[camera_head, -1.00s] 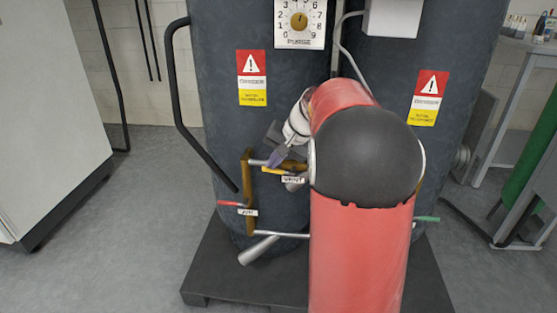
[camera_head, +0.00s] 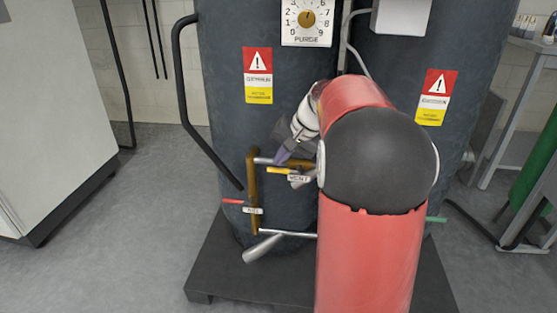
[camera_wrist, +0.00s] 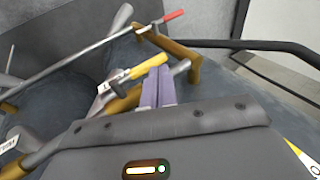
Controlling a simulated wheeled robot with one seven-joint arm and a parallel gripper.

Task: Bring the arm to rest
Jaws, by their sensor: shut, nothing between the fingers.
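My gripper (camera_head: 283,157) is in front of the dark tanks at the pipework, beside the yellow valve handle (camera_head: 282,170) with the VENT tag. In the wrist view its purple fingers (camera_wrist: 158,84) are together with nothing between them, close to the yellow handle (camera_wrist: 148,66). I cannot tell whether they touch it. My red arm with its black joint hides part of the pipework and the right tank in the head view.
A red handle (camera_head: 232,201) sits lower left on the brass pipe (camera_head: 253,190); a green handle (camera_head: 436,219) is at right. A black curved rail (camera_head: 183,100) stands left of the tanks. The purge dial (camera_head: 307,18) is above. Floor (camera_head: 110,230) at left is clear.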

